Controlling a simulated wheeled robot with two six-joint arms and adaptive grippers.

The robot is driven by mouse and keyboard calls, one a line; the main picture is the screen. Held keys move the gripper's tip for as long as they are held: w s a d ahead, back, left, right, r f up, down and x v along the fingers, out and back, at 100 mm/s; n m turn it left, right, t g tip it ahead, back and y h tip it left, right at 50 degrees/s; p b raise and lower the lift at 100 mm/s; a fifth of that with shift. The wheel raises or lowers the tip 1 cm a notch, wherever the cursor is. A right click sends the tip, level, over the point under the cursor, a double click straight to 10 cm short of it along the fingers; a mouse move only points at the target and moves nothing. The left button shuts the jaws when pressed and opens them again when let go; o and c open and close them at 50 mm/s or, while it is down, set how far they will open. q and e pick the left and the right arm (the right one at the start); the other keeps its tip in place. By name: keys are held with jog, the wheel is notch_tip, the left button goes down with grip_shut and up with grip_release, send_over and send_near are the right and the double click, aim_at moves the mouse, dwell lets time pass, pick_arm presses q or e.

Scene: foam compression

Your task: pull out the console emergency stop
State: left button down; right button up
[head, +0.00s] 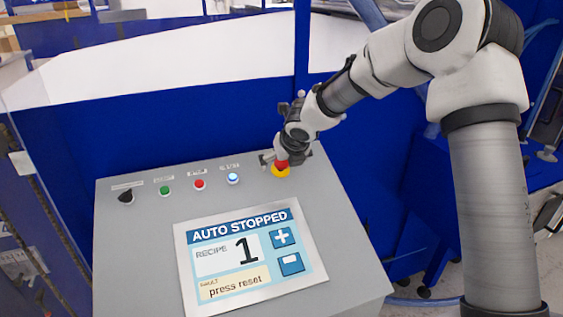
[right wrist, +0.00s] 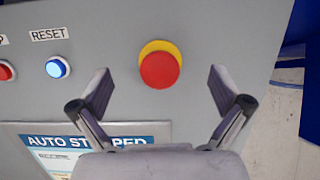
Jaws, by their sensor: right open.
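The emergency stop, a red mushroom button (right wrist: 160,70) on a yellow base, stands on the grey console (head: 130,240) at its upper right. It also shows in the head view (head: 281,168), partly covered by my right gripper. My right gripper (right wrist: 159,88) is open in the right wrist view, with one finger on each side of the red button and a gap to both. Neither finger touches it in that view. In the head view the right gripper (head: 281,160) is right at the button. My left gripper is not in view.
The console screen (head: 250,255) reads "AUTO STOPPED", recipe 1, "press reset". A lit blue reset button (head: 233,179), a red button (head: 199,184), a green button (head: 165,190) and a black selector knob (head: 126,197) line the top. Blue panels (head: 150,130) stand behind.

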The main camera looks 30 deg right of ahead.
jog(key=shift+r, duration=0.15)
jog(key=shift+s+r+p, duration=0.15)
jog(key=shift+r+p, duration=0.5)
jog(key=p+v, duration=0.2)
jog(key=v, duration=0.1)
jog(key=p+v, duration=0.1)
jog(key=v, duration=0.1)
jog(key=shift+w+r, duration=0.3)
jog(key=shift+r, duration=0.2)
jog(key=shift+d, duration=0.1)
jog(key=shift+f, duration=0.1)
